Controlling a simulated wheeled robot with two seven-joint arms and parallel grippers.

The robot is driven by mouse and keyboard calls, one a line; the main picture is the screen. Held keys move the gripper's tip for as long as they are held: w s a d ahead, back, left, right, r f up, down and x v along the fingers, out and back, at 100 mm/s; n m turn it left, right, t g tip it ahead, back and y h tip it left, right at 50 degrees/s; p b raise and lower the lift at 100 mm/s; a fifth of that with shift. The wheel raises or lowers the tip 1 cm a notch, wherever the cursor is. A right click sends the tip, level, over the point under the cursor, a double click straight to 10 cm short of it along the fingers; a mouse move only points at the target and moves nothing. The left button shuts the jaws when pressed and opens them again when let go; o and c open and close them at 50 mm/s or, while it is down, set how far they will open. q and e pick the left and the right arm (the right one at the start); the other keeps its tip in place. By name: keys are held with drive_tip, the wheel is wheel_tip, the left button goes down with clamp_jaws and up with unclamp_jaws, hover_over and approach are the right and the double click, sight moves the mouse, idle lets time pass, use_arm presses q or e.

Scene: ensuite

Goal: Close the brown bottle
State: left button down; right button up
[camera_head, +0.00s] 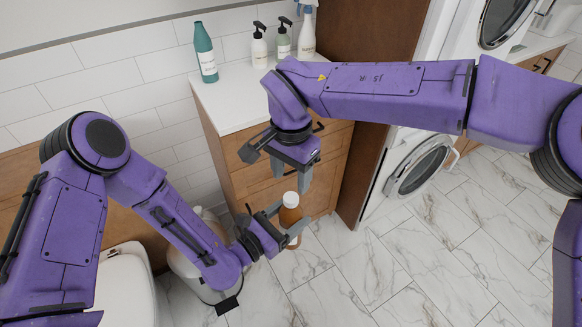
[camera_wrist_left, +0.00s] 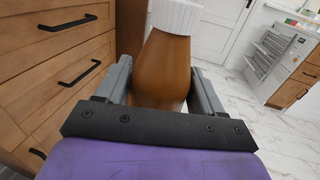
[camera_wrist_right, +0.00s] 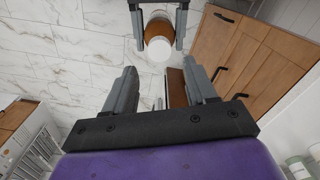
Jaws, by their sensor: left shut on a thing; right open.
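The brown bottle (camera_head: 289,214) is upright in my left gripper (camera_head: 287,228), in front of the wooden cabinet. The left wrist view shows its brown body (camera_wrist_left: 165,68) between the two grey fingers. A white ribbed cap (camera_wrist_left: 176,16) sits on its top; I cannot tell how tight it is. My right gripper (camera_head: 277,168) is open and empty, above the bottle and apart from it. In the right wrist view the cap (camera_wrist_right: 161,48) and brown body (camera_wrist_right: 158,28) show beyond the open right fingers (camera_wrist_right: 161,88), near the upper middle.
A wooden cabinet (camera_head: 232,160) with black handles stands close behind the grippers. On its white top (camera_head: 225,100) stand a teal bottle (camera_head: 205,52), pump bottles (camera_head: 259,46) and a spray bottle (camera_head: 307,32). A washing machine (camera_head: 415,165) is to the right. The marble floor (camera_head: 400,265) is clear.

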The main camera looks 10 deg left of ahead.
sight(291, 197)
wheel_tip(291, 197, down, 6)
drive_tip(key=shift+f, duration=0.25)
drive_tip(key=shift+c, duration=0.3)
clamp_jaws()
